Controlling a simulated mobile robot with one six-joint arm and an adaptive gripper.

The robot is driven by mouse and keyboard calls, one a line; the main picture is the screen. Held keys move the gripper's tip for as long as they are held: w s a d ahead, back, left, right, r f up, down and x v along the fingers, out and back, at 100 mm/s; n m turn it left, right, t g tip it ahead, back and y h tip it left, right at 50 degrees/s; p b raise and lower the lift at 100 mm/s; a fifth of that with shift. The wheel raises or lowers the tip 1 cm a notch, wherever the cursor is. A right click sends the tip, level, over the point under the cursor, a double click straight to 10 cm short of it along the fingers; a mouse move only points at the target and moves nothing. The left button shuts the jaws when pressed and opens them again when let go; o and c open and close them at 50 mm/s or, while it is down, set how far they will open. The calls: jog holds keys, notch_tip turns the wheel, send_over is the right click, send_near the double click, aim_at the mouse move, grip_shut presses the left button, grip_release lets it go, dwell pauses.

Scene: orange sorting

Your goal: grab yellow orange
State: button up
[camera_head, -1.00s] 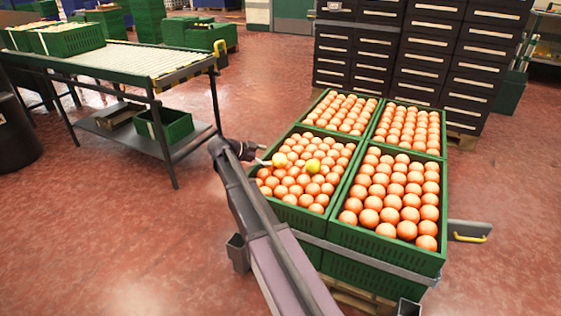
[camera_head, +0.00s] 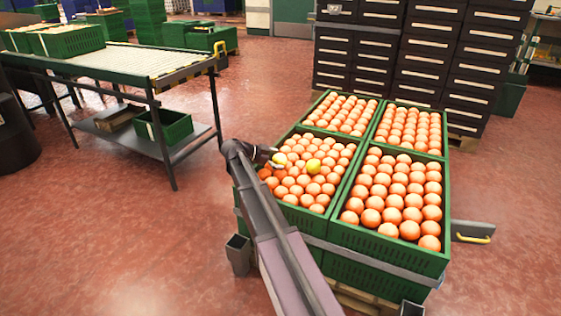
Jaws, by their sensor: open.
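Two yellow oranges lie among the orange ones in the near left green crate (camera_head: 334,201). The left yellow orange (camera_head: 280,159) is near that crate's left wall. The other yellow orange (camera_head: 313,165) is a little to its right. My gripper (camera_head: 275,158) is open at the left yellow orange, reaching in over the crate's left side. Its fingers look close around or beside that orange; they are too small to tell whether they touch it. My arm hides part of the crate's left wall.
Three more crates of oranges stand alongside: near right (camera_head: 388,247), far left (camera_head: 343,112) and far right (camera_head: 408,129). Dark drawer stacks (camera_head: 420,50) stand behind. A roller table (camera_head: 130,62) is at left. Red floor between table and crates is clear.

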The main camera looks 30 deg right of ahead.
aim_at(278, 155)
jog(key=c, duration=1)
jog(key=shift+r, duration=0.1)
jog(key=shift+c, duration=0.2)
notch_tip(278, 155, up, 3)
jog(key=p, duration=0.3)
jog(key=shift+r+p, duration=0.15)
jog(key=shift+p, duration=0.15)
jog(key=s+d, duration=0.1)
jog(key=s, duration=0.4)
jog(key=s+d+r+p, duration=0.1)
jog(key=s+d, duration=0.1)
jog(key=s, duration=0.3)
jog(key=s+d, duration=0.2)
jog(key=s, duration=0.3)
jog(key=shift+s+r, duration=0.1)
jog(key=shift+r, duration=0.15)
